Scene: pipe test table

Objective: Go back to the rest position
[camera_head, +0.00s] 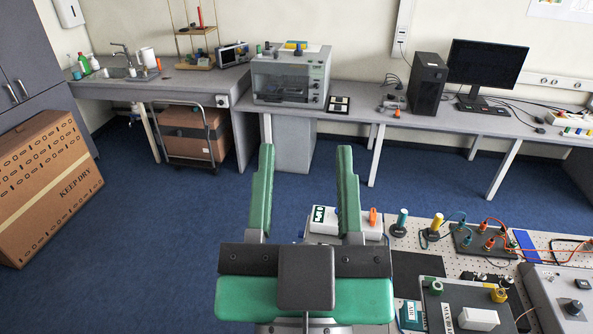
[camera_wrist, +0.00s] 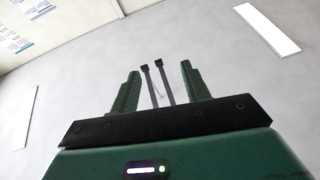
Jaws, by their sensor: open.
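My gripper (camera_head: 305,190) is in the lower middle of the head view, with its two green fingers spread apart and nothing between them. It is raised, in front of the left end of the pipe test table (camera_head: 445,262). Part of a white block with an orange piece (camera_head: 372,216) shows behind the right finger in the head view.
The perforated table at the lower right holds colored fittings, a black panel with cables (camera_head: 480,240) and a grey box (camera_head: 565,295). A large cardboard box (camera_head: 45,185) stands at the left. A bench (camera_head: 350,105) runs along the back wall. The blue floor between is clear.

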